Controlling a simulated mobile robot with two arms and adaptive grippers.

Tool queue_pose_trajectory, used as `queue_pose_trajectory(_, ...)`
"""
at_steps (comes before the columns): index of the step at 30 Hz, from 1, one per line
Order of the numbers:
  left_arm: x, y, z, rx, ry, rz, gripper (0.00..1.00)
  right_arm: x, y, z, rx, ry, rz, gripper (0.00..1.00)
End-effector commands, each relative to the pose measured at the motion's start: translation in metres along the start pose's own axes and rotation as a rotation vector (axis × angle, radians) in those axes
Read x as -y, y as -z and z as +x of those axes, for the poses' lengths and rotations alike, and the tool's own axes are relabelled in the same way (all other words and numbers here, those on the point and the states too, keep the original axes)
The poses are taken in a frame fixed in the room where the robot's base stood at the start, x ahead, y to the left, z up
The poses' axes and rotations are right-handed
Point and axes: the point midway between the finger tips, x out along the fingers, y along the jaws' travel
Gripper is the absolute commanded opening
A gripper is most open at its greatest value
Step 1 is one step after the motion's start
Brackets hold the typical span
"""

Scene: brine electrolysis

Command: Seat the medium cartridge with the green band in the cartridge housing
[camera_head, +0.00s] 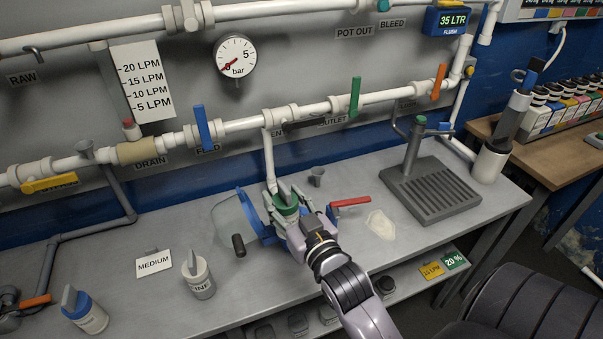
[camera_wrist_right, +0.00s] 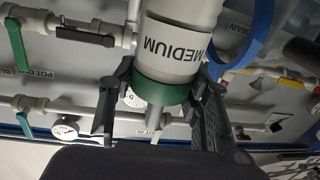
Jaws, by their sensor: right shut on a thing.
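The medium cartridge (camera_wrist_right: 178,45) is white, with a black MEDIUM label and a green band (camera_wrist_right: 160,93). My right gripper (camera_wrist_right: 157,97) is shut on it around the green band in the wrist view. In the head view the gripper (camera_head: 287,207) is over the bench, with the green top (camera_head: 286,204) showing between its fingers. The blue part of what looks like the cartridge housing (camera_head: 248,212) is just left of the gripper, with a clear curved piece beside it. The cartridge's lower end is hidden in the head view, so I cannot tell how it sits. My left gripper is not in view.
A FINE cartridge (camera_head: 199,279) and a blue-banded cartridge (camera_head: 88,314) stand at front left near a MEDIUM card (camera_head: 154,264). A red-handled lever (camera_head: 350,202) lies right of the gripper. A drain grate (camera_head: 433,190) is farther right. Pipes and valves run along the wall.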

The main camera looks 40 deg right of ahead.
Motion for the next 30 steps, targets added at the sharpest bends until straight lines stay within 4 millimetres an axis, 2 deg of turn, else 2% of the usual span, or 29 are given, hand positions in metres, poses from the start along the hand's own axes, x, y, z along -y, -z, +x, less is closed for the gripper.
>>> queue_pose_trajectory(1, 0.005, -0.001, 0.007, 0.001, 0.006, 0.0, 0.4, -0.011, 0.004, 0.014, -0.012, -0.025, 0.003, 0.08)
queue_pose_trajectory(3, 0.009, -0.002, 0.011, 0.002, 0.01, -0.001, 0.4, -0.025, 0.01, 0.028, -0.013, -0.057, 0.011, 0.08)
queue_pose_trajectory(9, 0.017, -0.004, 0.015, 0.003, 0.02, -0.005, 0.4, -0.048, 0.021, 0.047, -0.01, -0.111, 0.031, 0.08)
queue_pose_trajectory(17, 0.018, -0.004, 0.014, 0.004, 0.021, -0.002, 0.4, -0.05, 0.022, 0.048, -0.009, -0.115, 0.033, 0.08)
queue_pose_trajectory(27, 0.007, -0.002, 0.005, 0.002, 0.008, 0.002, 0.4, -0.049, 0.024, 0.047, -0.007, -0.115, 0.038, 0.08)
queue_pose_trajectory(30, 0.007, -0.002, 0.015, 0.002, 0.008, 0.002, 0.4, -0.049, 0.012, 0.048, -0.007, -0.115, 0.038, 0.08)
